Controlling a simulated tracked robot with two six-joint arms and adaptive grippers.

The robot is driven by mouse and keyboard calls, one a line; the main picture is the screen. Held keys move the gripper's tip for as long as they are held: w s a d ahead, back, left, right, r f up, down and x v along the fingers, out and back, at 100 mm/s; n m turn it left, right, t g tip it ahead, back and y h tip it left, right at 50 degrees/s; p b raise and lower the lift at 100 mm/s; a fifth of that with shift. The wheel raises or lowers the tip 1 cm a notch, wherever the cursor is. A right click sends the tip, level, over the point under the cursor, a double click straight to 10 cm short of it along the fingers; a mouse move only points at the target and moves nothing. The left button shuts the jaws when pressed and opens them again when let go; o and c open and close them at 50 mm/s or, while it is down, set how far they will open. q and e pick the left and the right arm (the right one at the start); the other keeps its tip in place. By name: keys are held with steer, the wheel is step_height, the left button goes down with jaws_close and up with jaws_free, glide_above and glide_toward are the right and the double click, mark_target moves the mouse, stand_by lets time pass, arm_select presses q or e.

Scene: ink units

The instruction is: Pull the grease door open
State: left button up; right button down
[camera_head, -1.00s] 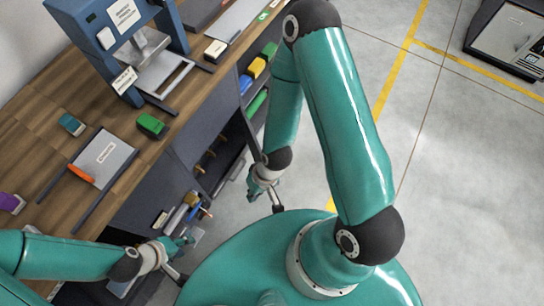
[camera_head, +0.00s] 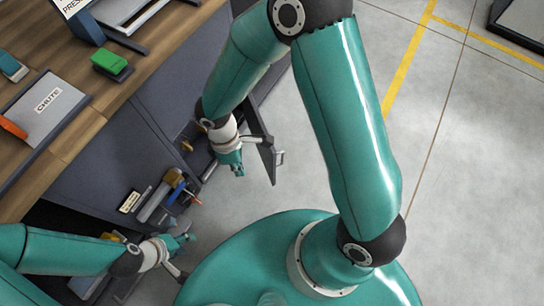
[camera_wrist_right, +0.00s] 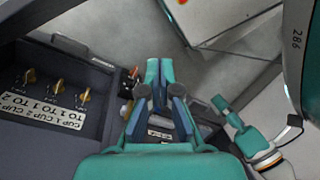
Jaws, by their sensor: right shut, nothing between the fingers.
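A dark door panel with a pale bar handle (camera_head: 280,158), which I take as the grease door (camera_head: 262,145), stands out from the cabinet front in the head view. My right gripper (camera_head: 238,171) is shut and empty, on the cabinet side of this panel. Whether its wrist touches the panel I cannot tell. In the right wrist view its fingers (camera_wrist_right: 158,88) point away, near the cabinet. My left gripper (camera_head: 191,234) is low in front of the cabinet, apparently open and empty. It also shows in the right wrist view (camera_wrist_right: 228,112).
The cabinet front (camera_wrist_right: 35,150) has brass taps (camera_wrist_right: 58,87) above a cup label (camera_wrist_right: 55,112). Small tools (camera_head: 172,190) stick out at the cabinet front. The bench holds a chute plate (camera_head: 45,108) and a green block (camera_head: 112,63).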

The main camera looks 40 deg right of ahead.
mark_target(272, 155)
arm_select(q)
step_height(272, 155, down, 15)
steer(key=b, duration=1.1)
steer(key=shift+b, duration=0.35)
arm_select(e)
steer(key=shift+w+d+f+n+t+h, duration=0.25)
steer(key=shift+w+d+f+n+h, duration=0.35)
steer(key=shift+d+f, duration=1.3)
steer(key=shift+w+d+f+n+t+h, duration=0.25)
steer(key=shift+d+f+n+h, duration=0.55)
steer(key=shift+d+f, duration=1.1)
steer(key=shift+w+d+f+n+t+h, duration=0.2)
steer(key=shift+w+d+f+n+h, duration=0.4)
steer(key=shift+d+f, duration=1.3)
arm_select(q)
steer(key=shift+r, duration=0.1)
arm_select(e)
steer(key=shift+s+d+r, duration=0.1)
steer(key=shift+d+r, duration=0.05)
steer(key=shift+r, duration=0.05)
